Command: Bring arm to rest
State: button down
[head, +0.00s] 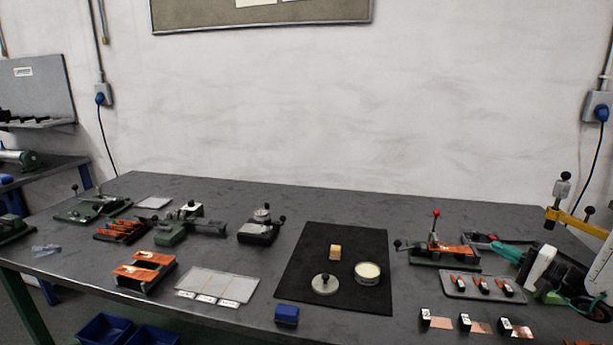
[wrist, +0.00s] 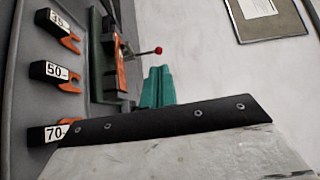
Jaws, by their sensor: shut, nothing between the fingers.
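My gripper (head: 500,248), with teal fingers, is at the right side of the bench in the head view, pointing left. Its fingers are shut and empty. They appear near the grey tray (head: 457,291) and a green fixture with a red-knobbed lever (head: 436,226). In the wrist view the teal fingers (wrist: 158,88) show side by side beyond a dark plate edge, with nothing held. Part of my arm runs out of the head view at the right edge.
The tray carries black-and-orange tools (wrist: 62,72) with number labels. Labelled blocks with copper pieces (head: 440,322) lie in front. A black mat (head: 300,283) holds a tin (head: 367,273), a round weight (head: 325,284) and a small block (head: 335,252). Several fixtures stand left; the back middle is clear.

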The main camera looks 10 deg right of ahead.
jog(key=shift+s+a+f+m+g+y, duration=0.6)
jog(key=shift+s+a+f+m+g, duration=0.2)
jog(key=shift+s+a+f+g, duration=0.4)
jog(key=s+a+g, duration=0.1)
jog(key=s+a+g+y, duration=0.1)
jog(key=a, duration=0.1)
jog(key=shift+s+a, duration=0.2)
jog(key=shift+a, duration=0.05)
jog(key=s+a+r+n+g+h, duration=0.5)
jog(key=s+a+r+n, duration=0.1)
jog(key=s+a, duration=0.6)
jog(key=s+a+r+n+g+h, duration=0.5)
jog(key=s+a+r, duration=0.4)
jog(key=s+a, duration=0.4)
jog(key=shift+s+n+h, duration=0.6)
jog(key=shift+s+n, duration=0.4)
jog(key=shift+n, duration=0.1)
